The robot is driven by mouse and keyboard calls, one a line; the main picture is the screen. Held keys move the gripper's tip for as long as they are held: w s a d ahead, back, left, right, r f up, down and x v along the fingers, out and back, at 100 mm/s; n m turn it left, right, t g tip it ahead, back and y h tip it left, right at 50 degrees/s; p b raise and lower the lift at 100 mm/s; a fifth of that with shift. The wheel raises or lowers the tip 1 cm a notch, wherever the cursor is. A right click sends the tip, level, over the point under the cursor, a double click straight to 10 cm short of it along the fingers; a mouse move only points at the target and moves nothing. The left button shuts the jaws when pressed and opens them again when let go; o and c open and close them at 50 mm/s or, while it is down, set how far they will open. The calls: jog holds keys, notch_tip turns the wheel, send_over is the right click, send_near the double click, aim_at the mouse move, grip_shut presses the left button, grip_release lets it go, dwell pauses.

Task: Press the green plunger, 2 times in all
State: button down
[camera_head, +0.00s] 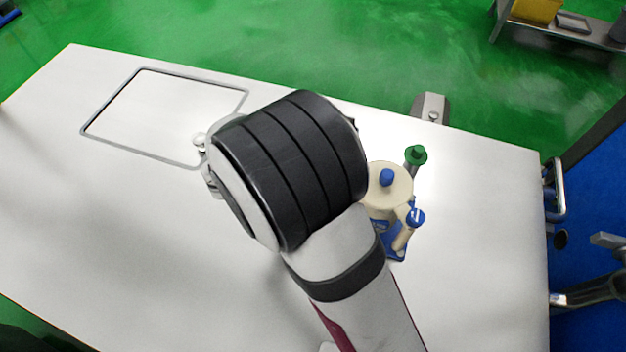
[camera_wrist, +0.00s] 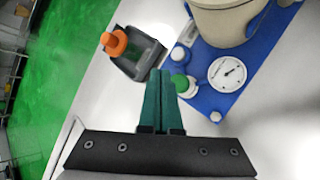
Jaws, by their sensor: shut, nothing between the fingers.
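A green round knob (camera_head: 416,155) on a short grey stem stands on the table behind the cream pot in the head view. In the wrist view, a small green-topped part (camera_wrist: 181,83) sits on the blue base, just right of my fingertips. I cannot tell whether it is the same knob. My gripper (camera_wrist: 158,72) is shut and empty, its teal fingers side by side. A gap in the picture between the fingertips and the green top is small; their height difference is unclear. In the head view my arm hides the gripper.
The cream pot (camera_head: 397,188) with a blue knob stands on a blue base (camera_wrist: 240,58) with a round gauge (camera_wrist: 227,74). An orange knob (camera_wrist: 115,42) on a grey holder (camera_wrist: 133,62) is left of the fingertips. The table's left side is largely clear.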

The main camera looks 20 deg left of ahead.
jog(key=shift+r, duration=1.2)
dwell(1.6)
notch_tip(320, 180, up, 4)
jog(key=shift+f, duration=0.1)
jog(key=shift+f, duration=0.1)
jog(key=shift+f, duration=4.3)
jog(key=shift+f, duration=0.1)
jog(key=shift+f, duration=0.3)
